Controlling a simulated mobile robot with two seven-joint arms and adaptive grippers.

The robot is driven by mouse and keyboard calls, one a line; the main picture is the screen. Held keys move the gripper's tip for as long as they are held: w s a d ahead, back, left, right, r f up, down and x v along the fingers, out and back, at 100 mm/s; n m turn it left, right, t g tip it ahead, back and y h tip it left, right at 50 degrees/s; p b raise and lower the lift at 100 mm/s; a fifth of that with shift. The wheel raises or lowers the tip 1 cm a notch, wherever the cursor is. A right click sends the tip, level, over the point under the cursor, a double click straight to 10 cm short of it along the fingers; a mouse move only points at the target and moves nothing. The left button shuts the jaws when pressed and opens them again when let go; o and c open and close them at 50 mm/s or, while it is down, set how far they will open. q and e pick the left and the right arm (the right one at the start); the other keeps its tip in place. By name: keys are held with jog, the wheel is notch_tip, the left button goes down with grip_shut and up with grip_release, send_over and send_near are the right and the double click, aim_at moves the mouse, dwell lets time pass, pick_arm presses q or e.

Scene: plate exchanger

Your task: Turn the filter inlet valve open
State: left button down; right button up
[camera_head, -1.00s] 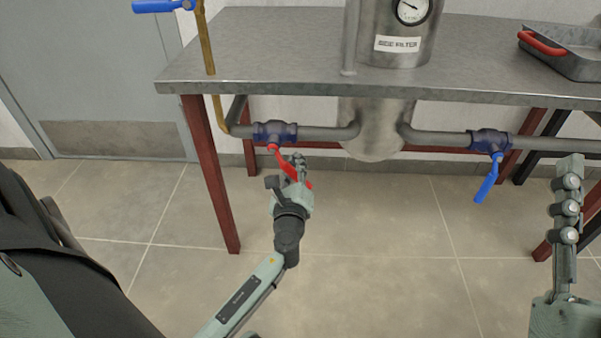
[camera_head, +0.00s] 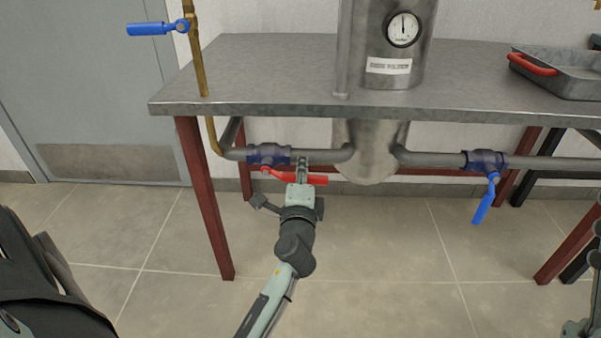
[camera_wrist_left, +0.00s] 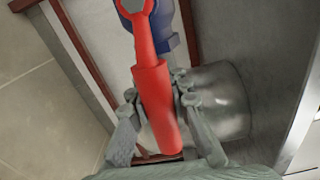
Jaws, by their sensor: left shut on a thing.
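The filter inlet valve has a dark blue body (camera_head: 268,154) on the pipe left of the steel filter vessel (camera_head: 371,150). Its red lever (camera_head: 318,180) points right, roughly along the pipe. My left gripper (camera_head: 303,168) reaches up from below and is shut on the lever. In the left wrist view, the red lever (camera_wrist_left: 157,105) lies between the fingers of my left gripper (camera_wrist_left: 158,92), with the blue valve body (camera_wrist_left: 160,30) beyond. Part of my right gripper (camera_head: 594,258) shows at the right edge; its fingertips cannot be made out.
A steel table (camera_head: 270,75) overhangs the pipes, with a red front leg (camera_head: 205,200) left of my arm. Another valve with a blue lever (camera_head: 485,203) is right of the vessel. A blue-handled valve (camera_head: 158,28) is at upper left. A gauge (camera_head: 403,29) sits on the vessel.

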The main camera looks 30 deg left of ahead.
pick_arm(q)
jog(key=shift+d+r+n, duration=0.1)
jog(key=shift+r+n, duration=0.25)
jog(key=shift+n, duration=0.15)
jog(key=c, duration=1.3)
grip_release()
jog(key=shift+c, duration=0.2)
